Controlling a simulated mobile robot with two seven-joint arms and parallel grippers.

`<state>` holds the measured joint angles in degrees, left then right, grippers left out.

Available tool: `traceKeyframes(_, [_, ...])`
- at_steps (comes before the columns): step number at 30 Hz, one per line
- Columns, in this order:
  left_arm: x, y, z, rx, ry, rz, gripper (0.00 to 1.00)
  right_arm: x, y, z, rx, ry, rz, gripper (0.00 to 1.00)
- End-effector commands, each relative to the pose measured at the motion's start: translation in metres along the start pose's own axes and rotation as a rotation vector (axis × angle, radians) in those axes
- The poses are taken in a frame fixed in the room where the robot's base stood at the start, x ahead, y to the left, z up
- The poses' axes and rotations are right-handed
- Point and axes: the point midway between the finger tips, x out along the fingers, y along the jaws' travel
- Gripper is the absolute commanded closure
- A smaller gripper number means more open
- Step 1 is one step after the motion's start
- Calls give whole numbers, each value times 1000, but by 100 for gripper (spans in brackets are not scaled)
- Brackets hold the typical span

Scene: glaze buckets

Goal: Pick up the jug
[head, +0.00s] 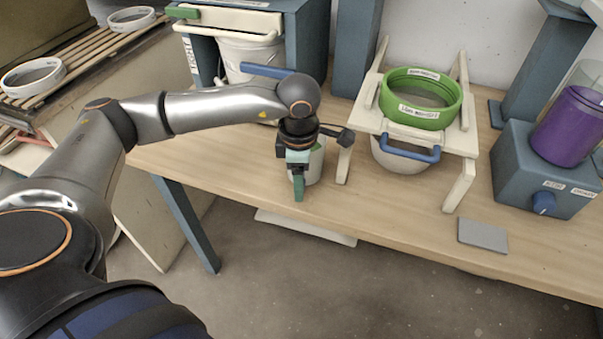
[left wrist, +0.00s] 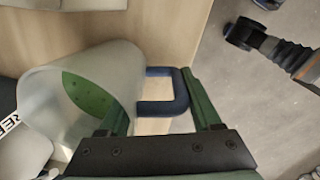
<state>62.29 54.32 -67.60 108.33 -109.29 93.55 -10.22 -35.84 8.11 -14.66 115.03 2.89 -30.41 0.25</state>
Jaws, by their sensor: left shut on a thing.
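The jug (head: 315,168) is a pale translucent vessel with green inside, near the front edge of the wooden table, partly hidden behind my left gripper (head: 298,188). In the left wrist view the jug (left wrist: 118,62) lies at the left of the picture, with its blue handle (left wrist: 180,92) toward the fingers. My left gripper (left wrist: 156,92) is shut on the jug, with its green fingers at the handle side. I cannot tell whether the jug's base touches the table. My right gripper is not in view.
Right of the jug, a green sieve ring (head: 420,112) sits on a cream stand (head: 458,142) over a white bucket (head: 398,158). A grey tile (head: 482,235) lies near the front edge. A purple container (head: 567,128) stands on a blue box (head: 525,175) at far right.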

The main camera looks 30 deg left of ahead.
Motion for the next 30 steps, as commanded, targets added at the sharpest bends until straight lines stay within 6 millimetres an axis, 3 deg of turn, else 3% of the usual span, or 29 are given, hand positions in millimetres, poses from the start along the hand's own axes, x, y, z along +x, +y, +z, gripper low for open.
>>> traceKeyframes(30, [-85, 7, 1, 1, -4, 5, 100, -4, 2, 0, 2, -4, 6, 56])
